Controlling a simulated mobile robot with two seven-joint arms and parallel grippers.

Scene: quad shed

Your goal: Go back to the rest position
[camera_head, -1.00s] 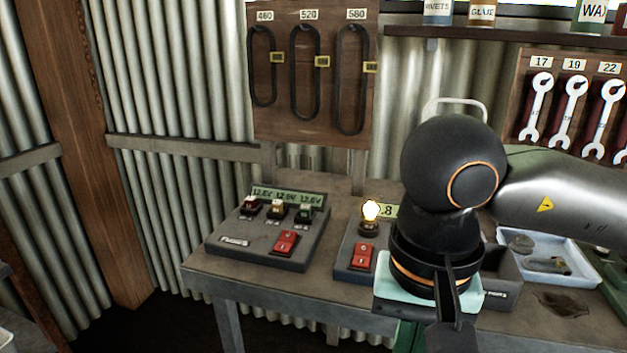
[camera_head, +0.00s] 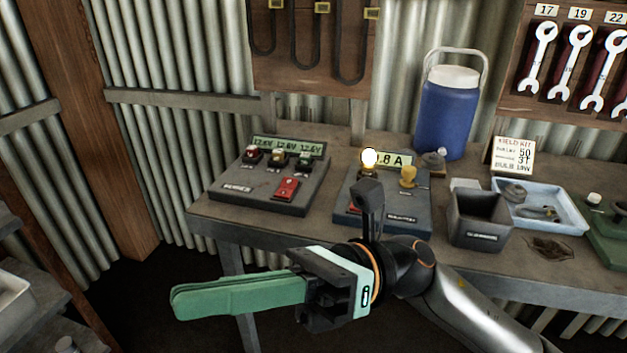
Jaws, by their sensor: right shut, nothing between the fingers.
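My right gripper (camera_head: 180,301) hangs in front of the workbench (camera_head: 215,220), low in the picture. Its long green fingers point left and are shut together with nothing between them. A dark part at its wrist sticks up in front of the bench edge. My right arm comes in from the lower right and covers part of the bench's front edge. My left gripper is not in view.
The bench holds a three-switch panel (camera_head: 262,205), a panel with a lit bulb (camera_head: 370,158), a blue jug (camera_head: 446,118), a dark bin (camera_head: 480,225) and a light-blue tray (camera_head: 570,230). A shelf (camera_head: 40,310) stands lower left.

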